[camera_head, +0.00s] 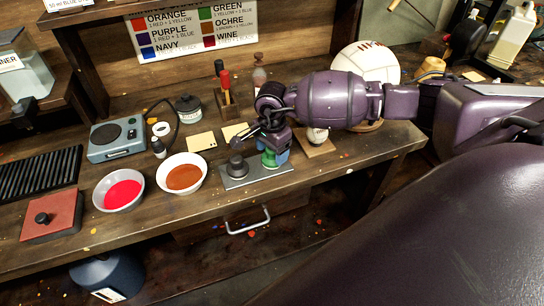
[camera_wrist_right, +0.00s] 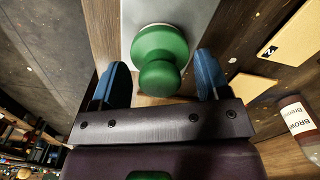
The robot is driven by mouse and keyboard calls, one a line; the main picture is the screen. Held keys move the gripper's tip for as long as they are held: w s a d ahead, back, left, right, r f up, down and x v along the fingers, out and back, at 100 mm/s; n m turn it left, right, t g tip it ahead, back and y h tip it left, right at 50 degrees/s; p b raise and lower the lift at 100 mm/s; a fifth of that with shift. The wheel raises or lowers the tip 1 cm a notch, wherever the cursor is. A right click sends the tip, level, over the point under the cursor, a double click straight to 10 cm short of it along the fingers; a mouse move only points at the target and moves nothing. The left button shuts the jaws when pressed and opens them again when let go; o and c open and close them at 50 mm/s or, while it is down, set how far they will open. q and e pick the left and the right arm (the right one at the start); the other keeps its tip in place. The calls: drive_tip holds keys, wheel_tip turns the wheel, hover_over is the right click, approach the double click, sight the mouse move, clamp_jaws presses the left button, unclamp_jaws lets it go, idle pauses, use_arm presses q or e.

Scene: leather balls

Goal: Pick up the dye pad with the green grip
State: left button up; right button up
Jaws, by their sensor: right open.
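The dye pad with the green grip (camera_head: 269,159) stands on a grey metal plate (camera_head: 262,177) near the front of the bench. In the right wrist view the green round knob and wider green base (camera_wrist_right: 160,48) show between my blue fingertips. My right gripper (camera_wrist_right: 161,66) is open, with one finger on each side of the green grip and a visible gap to each. In the head view my right gripper (camera_head: 275,150) is right at the pad and partly hides it. A second pad with a dark grey grip (camera_head: 237,165) stands left of it on the plate. My left gripper is not in view.
A bowl of orange-brown dye (camera_head: 184,176) and a bowl of red dye (camera_head: 122,190) stand left of the plate. A bottle labelled brown (camera_wrist_right: 297,122) and pale cards (camera_wrist_right: 285,45) lie close by in the wrist view. A white ball (camera_head: 362,68) sits behind my right arm.

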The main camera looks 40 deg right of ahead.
drive_tip(key=shift+c, duration=0.3)
drive_tip(key=c, duration=0.9)
drive_tip(key=shift+c, duration=0.3)
drive_tip(key=shift+r, duration=0.1)
wheel_tip(320, 180, up, 20)
drive_tip(key=shift+b, duration=0.3)
